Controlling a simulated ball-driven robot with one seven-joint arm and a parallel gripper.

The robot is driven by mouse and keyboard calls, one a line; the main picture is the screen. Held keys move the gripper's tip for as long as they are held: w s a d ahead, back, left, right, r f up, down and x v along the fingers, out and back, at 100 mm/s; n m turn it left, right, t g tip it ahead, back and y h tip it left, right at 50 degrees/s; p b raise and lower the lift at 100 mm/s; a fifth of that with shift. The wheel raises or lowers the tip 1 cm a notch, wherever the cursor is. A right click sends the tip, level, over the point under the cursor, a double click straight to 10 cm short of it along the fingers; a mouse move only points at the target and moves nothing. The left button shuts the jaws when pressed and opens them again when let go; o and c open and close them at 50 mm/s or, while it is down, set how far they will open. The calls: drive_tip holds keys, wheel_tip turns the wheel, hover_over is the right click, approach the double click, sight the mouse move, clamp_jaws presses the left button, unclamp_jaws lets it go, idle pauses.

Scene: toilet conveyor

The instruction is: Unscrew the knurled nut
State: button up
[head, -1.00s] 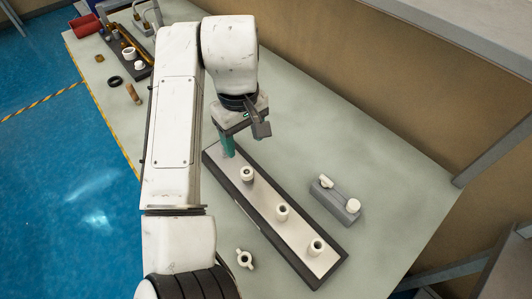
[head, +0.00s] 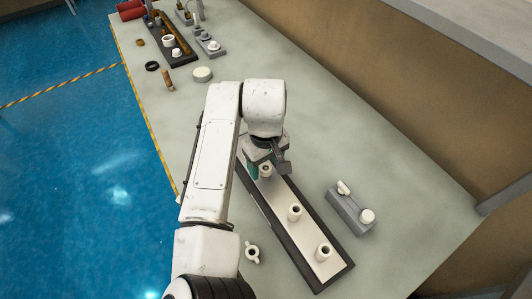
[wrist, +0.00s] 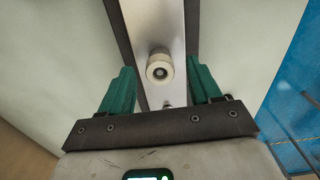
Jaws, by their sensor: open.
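A pale strip with a dark border (head: 308,233) lies on the table and carries three cream round fittings. The far fitting (head: 265,171) is at my gripper (head: 262,172); the middle one (head: 294,213) and near one (head: 323,252) stand clear of it. In the wrist view a cream ring-shaped nut (wrist: 160,68) with a dark centre shows between the green fingers of my gripper (wrist: 161,78). The fingers are apart, with a gap on both sides of the nut. Knurling is too small to make out.
A winged cream part (head: 252,252) lies left of the strip. A grey block with white knobs (head: 350,210) is to its right. Several small parts and a dark tray (head: 172,40) are at the far end. The table between is mostly clear.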

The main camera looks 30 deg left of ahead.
drive_tip(key=shift+f, duration=0.25)
clamp_jaws()
idle(0.8)
drive_tip(key=shift+r+p, duration=0.75)
drive_tip(key=shift+p, duration=0.25)
idle(1.1)
drive_tip(key=shift+r+p, duration=1.9)
drive_tip(key=shift+p, duration=0.25)
